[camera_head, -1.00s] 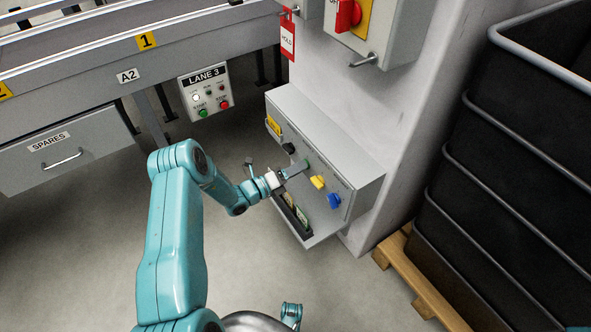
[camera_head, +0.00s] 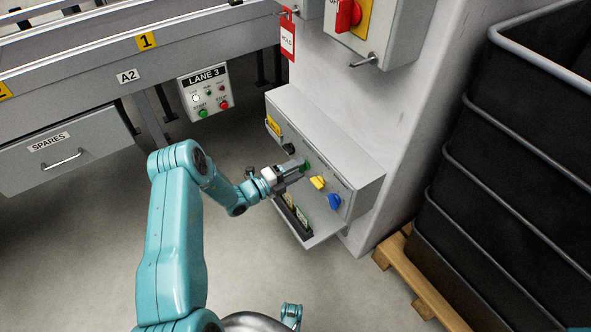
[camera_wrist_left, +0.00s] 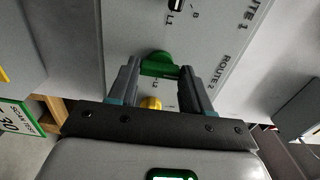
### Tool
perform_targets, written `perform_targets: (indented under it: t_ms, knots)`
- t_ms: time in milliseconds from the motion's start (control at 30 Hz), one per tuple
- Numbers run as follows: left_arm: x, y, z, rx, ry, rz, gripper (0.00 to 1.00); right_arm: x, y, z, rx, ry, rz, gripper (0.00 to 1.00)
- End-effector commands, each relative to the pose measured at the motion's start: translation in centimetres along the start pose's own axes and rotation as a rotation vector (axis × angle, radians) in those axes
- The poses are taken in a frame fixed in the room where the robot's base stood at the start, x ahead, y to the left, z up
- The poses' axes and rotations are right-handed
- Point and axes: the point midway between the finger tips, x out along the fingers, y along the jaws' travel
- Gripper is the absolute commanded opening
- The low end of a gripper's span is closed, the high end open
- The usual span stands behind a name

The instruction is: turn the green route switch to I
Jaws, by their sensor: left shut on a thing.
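The green route switch (camera_head: 305,166) is on the sloped front of a grey control box (camera_head: 350,172), between a black knob (camera_head: 289,148) and a yellow knob (camera_head: 317,183). My left gripper (camera_head: 296,171) reaches it from the left and is shut on it. In the left wrist view the green switch (camera_wrist_left: 160,65) sits between the two fingers (camera_wrist_left: 160,80), with ROUTE lettering beside it. The fingers hide part of the marks around the switch, so its exact setting is hard to read. My right gripper does not show.
A blue knob (camera_head: 334,201) is further along the box, and a shelf with cards (camera_head: 297,212) juts out below. A LANE 3 panel (camera_head: 205,92) hangs at left. Open floor lies at lower left.

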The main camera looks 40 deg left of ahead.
Motion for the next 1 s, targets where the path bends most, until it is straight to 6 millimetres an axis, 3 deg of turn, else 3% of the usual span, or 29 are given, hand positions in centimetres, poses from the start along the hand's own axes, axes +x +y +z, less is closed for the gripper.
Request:
perform_targets:
  t_ms: [367,400,433,467,767,867,1000]
  knots:
    - [0.0,0.0,0.0,-0.005,0.000,-0.001,0.18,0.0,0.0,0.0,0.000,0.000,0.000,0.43]
    - [0.0,0.0,0.0,-0.005,0.000,-0.001,0.62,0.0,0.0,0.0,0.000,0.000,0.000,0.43]
    - [0.0,0.0,0.0,-0.005,0.000,-0.001,0.72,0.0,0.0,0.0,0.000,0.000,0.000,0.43]
    - [0.0,0.0,0.0,-0.005,0.000,-0.001,0.74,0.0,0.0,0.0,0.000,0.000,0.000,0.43]
    - [-0.2,0.0,0.0,-0.004,-0.001,0.000,0.74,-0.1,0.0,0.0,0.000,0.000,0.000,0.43]
    - [-1.1,-0.1,0.1,-0.005,-0.002,0.002,0.74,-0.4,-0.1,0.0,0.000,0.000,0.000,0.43]
    - [-4.1,-0.2,0.1,-0.007,-0.006,0.003,0.74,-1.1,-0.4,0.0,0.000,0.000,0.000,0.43]
